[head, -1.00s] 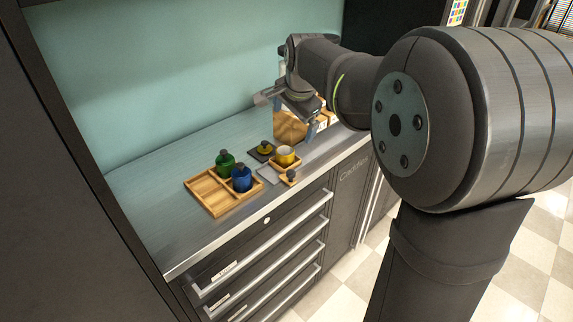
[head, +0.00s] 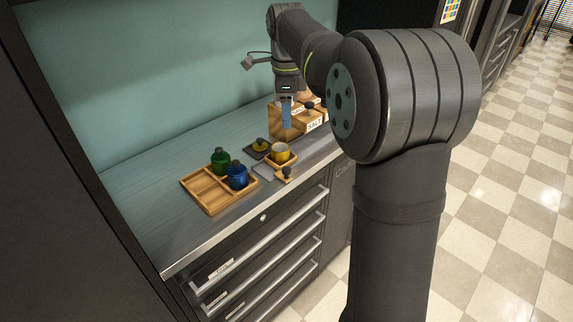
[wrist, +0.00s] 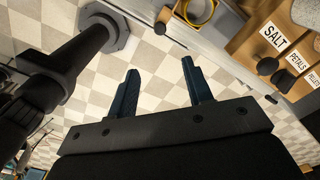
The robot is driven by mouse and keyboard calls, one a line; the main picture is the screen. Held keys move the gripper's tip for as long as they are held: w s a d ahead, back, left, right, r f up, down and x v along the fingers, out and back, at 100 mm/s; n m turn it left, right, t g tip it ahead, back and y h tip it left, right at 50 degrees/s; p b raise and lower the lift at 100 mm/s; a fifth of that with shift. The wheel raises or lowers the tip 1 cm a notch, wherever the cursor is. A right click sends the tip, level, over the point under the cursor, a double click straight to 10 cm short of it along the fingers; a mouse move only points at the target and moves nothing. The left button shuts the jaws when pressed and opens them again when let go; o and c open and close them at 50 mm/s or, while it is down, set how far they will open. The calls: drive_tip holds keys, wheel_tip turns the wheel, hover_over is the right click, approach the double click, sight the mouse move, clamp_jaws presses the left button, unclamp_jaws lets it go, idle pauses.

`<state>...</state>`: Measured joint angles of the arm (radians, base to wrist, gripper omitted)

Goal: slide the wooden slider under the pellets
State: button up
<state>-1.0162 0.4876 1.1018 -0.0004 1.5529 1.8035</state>
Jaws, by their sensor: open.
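The wooden box (head: 276,122) stands at the far right of the counter and carries white labels. In the wrist view, its labels read SALT (wrist: 273,37), PETALS (wrist: 298,60) and PELLETS (wrist: 314,78), the last cut by the frame edge. Dark knobs (wrist: 267,66) show at the box beside the labels; I cannot tell which belongs to the pellets slider. My gripper (wrist: 160,68) is open and empty, its fingers over the floor in that view. In the head view, my gripper (head: 286,118) points down and overlaps the box; contact cannot be told.
A wooden tray (head: 205,190) holds a green bottle (head: 220,161) and a blue bottle (head: 237,175). Nearer the box are a yellow cup (head: 280,153), a dark plate with a yellow-topped item (head: 260,147), and a small wooden piece with a dark knob (head: 284,175). The left counter is clear.

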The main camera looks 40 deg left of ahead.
sight(287, 169)
wheel_tip(287, 169, down, 17)
drive_tip(key=shift+f, duration=0.1)
idle(0.3)
